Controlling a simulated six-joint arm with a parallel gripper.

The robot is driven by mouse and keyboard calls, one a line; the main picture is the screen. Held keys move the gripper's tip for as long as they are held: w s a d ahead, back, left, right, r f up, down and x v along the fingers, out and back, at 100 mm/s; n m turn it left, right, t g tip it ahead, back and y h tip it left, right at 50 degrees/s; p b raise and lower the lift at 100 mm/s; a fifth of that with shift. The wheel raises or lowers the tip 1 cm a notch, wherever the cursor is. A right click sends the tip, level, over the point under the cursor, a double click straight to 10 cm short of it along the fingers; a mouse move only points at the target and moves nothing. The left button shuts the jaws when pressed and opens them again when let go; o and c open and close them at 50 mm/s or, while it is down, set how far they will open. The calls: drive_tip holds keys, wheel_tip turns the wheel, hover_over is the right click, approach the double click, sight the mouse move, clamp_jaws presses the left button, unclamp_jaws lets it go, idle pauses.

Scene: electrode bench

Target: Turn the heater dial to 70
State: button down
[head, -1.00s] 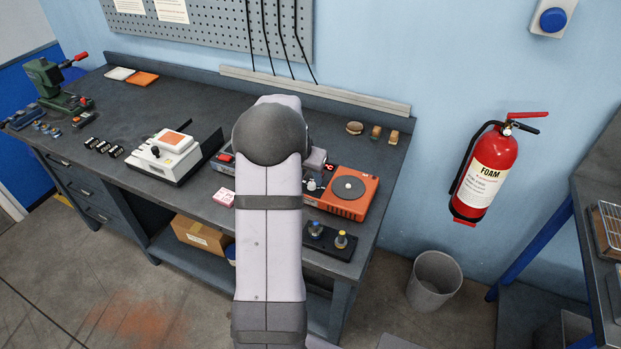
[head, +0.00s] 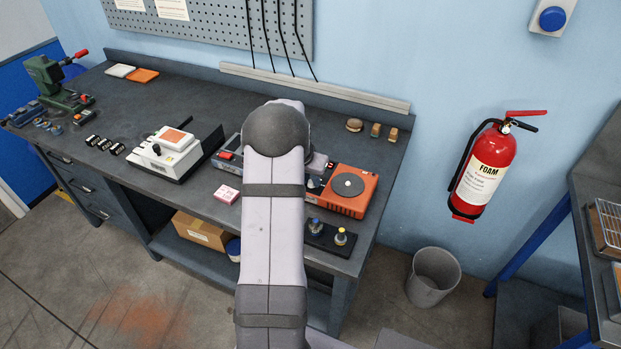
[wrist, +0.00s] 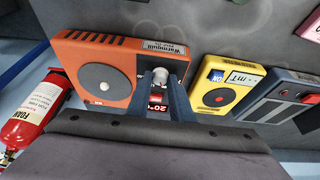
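The orange heater (head: 350,203) with a round grey plate (head: 347,186) sits on the bench, right of my arm. In the wrist view the heater (wrist: 72,58) shows its plate at left and its pale grey dial (wrist: 161,76) at right. A red lit readout (wrist: 158,109) by the dial seems to show 20. My gripper (wrist: 161,84) has its two fingers on either side of the dial, with the dial between their tips. The fingers stand apart; contact with the dial cannot be made out. In the head view my arm hides the gripper.
A yellow meter (wrist: 222,88) and a dark grey device (wrist: 280,100) stand beside the heater. A black stand (head: 331,238) with two small bottles lies in front of it. A white device (head: 168,152) and a pink box (head: 227,194) are further left.

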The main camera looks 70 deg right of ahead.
drive_tip(key=shift+s+r+n+p, duration=0.1)
drive_tip(key=shift+r+n+p, duration=0.05)
drive_tip(key=shift+n+p, duration=0.35)
drive_tip(key=shift+n+t+p, duration=0.4)
drive_tip(key=shift+n+p, duration=0.1)
drive_tip(key=shift+s+d+n+t, duration=0.1)
drive_tip(key=shift+n+t, duration=0.3)
drive_tip(key=shift+n, duration=0.6)
drive_tip(key=n+b, duration=0.1)
drive_tip(key=n+t+b, duration=0.1)
drive_tip(key=b, duration=0.1)
drive_tip(key=shift+s+f+y, duration=0.1)
drive_tip(key=shift+f+y, duration=0.2)
drive_tip(key=shift+f, duration=0.1)
drive_tip(key=shift+r+n+b, duration=0.1)
drive_tip(key=shift+n+b, duration=0.8)
drive_tip(key=shift+b, duration=0.25)
drive_tip(key=shift+r+n+b, duration=0.1)
drive_tip(key=shift+n+b, duration=0.2)
drive_tip(key=shift+b, duration=0.05)
drive_tip(key=shift+r+t, duration=0.1)
drive_tip(key=shift+t, duration=0.2)
drive_tip(key=shift+y, duration=0.3)
